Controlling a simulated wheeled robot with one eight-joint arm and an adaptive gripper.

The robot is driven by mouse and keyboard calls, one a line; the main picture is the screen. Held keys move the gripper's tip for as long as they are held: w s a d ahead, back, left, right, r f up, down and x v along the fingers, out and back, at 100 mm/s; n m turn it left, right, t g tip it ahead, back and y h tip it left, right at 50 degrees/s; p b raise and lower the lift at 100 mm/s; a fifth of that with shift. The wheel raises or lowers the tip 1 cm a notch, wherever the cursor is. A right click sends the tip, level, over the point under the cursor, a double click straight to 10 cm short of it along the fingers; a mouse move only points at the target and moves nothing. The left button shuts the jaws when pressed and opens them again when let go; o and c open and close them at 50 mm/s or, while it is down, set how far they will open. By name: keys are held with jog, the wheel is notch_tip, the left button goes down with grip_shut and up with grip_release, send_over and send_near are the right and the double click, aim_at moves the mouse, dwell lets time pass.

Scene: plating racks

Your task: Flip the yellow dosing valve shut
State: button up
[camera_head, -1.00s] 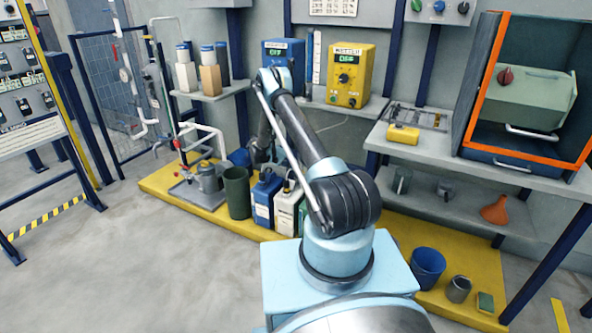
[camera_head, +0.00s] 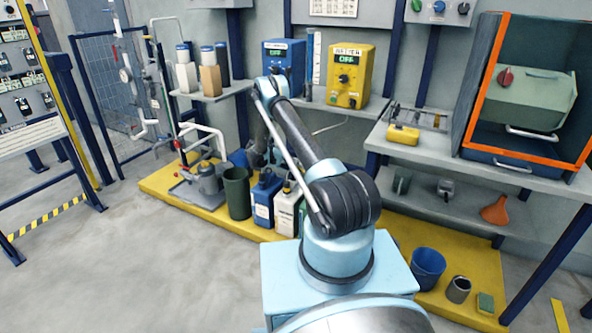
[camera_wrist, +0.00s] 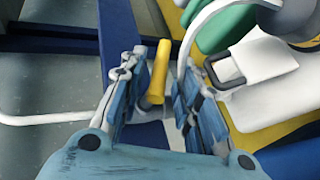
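The yellow valve handle (camera_wrist: 157,72) shows in the wrist view as a short lever standing between the two fingers of my gripper (camera_wrist: 165,75). In the head view my gripper is mostly hidden beyond my arm, near the canisters, and I cannot make out the valve there.
A white canister (camera_wrist: 265,80) and a curved white hose lie close to the right finger. In the head view, a blue canister (camera_head: 262,200) and a dark green bin (camera_head: 237,194) stand on the yellow platform (camera_head: 165,187). A blue pump box and a yellow heater (camera_head: 350,76) sit above.

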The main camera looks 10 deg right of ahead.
jog(key=shift+d+r, duration=0.1)
jog(key=shift+r, duration=0.3)
jog(key=o, duration=1.1)
notch_tip(320, 180, up, 8)
jog(key=shift+f, duration=0.25)
jog(key=shift+c, duration=0.2)
jog(key=shift+s+a+r, duration=0.1)
jog(key=shift+a+r, duration=0.1)
jog(key=shift+r, duration=0.5)
jog(key=c, duration=0.4)
jog(key=shift+d, duration=0.1)
jog(key=c, duration=0.5)
jog(key=shift+r, duration=0.15)
jog(key=shift+c, duration=0.8)
jog(key=shift+d, duration=0.1)
